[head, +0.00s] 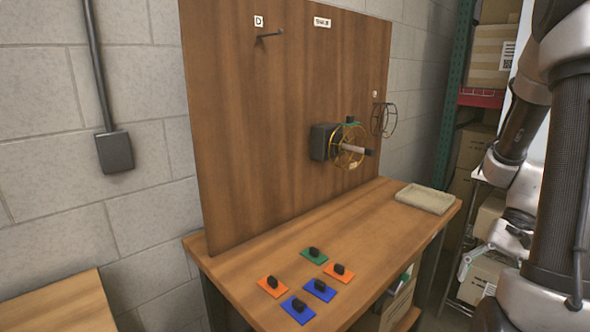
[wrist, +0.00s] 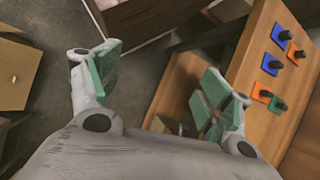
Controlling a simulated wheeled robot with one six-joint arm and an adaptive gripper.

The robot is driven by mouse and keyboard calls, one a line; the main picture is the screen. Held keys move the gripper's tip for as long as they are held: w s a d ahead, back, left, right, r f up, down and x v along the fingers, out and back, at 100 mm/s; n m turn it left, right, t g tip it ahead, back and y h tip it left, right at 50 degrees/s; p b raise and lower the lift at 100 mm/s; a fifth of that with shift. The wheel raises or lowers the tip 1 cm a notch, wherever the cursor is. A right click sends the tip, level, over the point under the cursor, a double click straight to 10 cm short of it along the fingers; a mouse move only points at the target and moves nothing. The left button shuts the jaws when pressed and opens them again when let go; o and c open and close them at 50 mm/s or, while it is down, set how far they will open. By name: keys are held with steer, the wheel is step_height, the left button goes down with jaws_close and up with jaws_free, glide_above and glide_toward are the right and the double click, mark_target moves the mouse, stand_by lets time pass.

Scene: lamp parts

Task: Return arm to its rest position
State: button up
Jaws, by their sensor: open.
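My gripper (wrist: 157,82) is open and empty in the wrist view, with green pads on its two fingers. It is apart from the wooden table, over the floor beside it. In the head view my arm is at the right edge, and a small part of the gripper (head: 466,264) shows low beside it. The wooden table (head: 375,215) stands left of my arm with a tall upright wooden board (head: 260,120) on it.
Several coloured tiles with black knobs, such as a green one (head: 314,256), lie on the table. A dark box with a yellow wire cage (head: 350,146) sticks out of the board. Shelves with cardboard boxes (head: 492,55) stand behind.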

steer(key=s+a+r+n+t+h, duration=0.1)
steer(key=a+r+n+t+h, duration=0.1)
steer(key=r, duration=0.7)
steer(key=s+a+r+n+t+h, duration=0.1)
steer(key=a+r+n+t+h, duration=0.2)
steer(key=r, duration=0.6)
steer(key=a+n+t, duration=0.2)
steer(key=a+n, duration=0.1)
steer(key=a, duration=0.1)
steer(key=shift+s+r, duration=0.35)
steer(key=shift+s, duration=0.05)
